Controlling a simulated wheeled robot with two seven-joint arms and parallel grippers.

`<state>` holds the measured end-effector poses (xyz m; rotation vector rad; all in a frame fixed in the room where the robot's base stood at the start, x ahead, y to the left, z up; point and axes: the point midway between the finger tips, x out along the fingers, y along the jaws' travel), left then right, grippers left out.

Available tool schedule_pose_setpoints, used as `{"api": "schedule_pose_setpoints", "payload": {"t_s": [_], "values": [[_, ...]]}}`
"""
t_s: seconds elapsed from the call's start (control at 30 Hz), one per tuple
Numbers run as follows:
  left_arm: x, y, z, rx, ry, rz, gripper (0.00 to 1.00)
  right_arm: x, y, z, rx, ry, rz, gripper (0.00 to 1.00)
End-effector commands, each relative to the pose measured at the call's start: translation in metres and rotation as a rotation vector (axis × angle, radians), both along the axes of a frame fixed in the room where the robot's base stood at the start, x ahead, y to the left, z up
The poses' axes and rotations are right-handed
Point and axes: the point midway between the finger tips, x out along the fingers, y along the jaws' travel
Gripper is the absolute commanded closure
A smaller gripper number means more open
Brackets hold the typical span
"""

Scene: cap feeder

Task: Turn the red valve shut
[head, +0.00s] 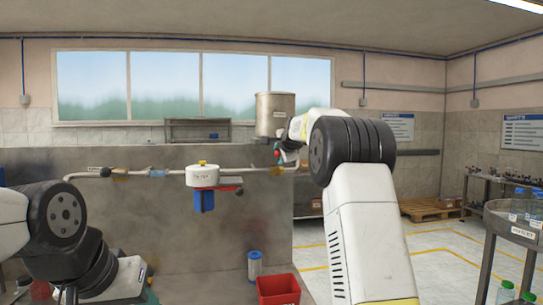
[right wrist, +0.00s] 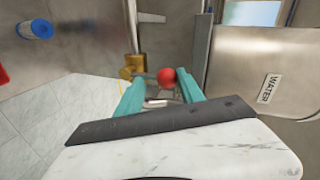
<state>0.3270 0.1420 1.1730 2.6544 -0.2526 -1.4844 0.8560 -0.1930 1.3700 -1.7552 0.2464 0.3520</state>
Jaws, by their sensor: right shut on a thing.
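The red valve's round knob (right wrist: 167,77) shows in the right wrist view between the teal fingers of my right gripper (right wrist: 160,92), with a brass valve body (right wrist: 133,68) just to its left. In the head view the red knob (head: 277,150) is a small spot at my right gripper (head: 282,155), below the steel tank and above the pipe. My right gripper is shut on the valve handle; the exact contact is partly hidden. My left arm is folded at the lower left of the head view, and its fingers cannot be made out.
A steel tank (head: 274,113) labelled WATER (right wrist: 271,88) stands close to my right gripper. A pipe with a white filter housing (head: 202,175) runs along the grey panel. A blue-and-white cartridge (head: 254,266) and a red bin (head: 278,289) are below. A cart (head: 513,226) stands right.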

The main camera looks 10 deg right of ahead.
Motion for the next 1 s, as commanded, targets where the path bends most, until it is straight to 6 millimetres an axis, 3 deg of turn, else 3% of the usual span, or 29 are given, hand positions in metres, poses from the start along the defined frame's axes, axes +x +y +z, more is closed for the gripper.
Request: {"api": "schedule_pose_setpoints", "payload": {"t_s": [0.03, 0.17, 0.57, 1.0], "values": [[0.000, 0.000, 0.000, 0.000, 0.000, 0.000, 0.64, 0.001, 0.002, -0.011, -0.003, 0.019, 0.004, 0.51], [0.000, 0.000, 0.000, 0.000, 0.000, 0.000, 0.64, 0.001, 0.002, -0.009, -0.003, 0.016, 0.003, 0.27], [0.000, 0.000, 0.000, 0.000, 0.000, 0.000, 0.64, -0.006, 0.001, -0.001, -0.002, 0.006, 0.001, 0.27], [0.000, 0.000, 0.000, 0.000, 0.000, 0.000, 0.64, -0.066, 0.000, 0.022, -0.001, 0.010, 0.003, 0.27]]}}
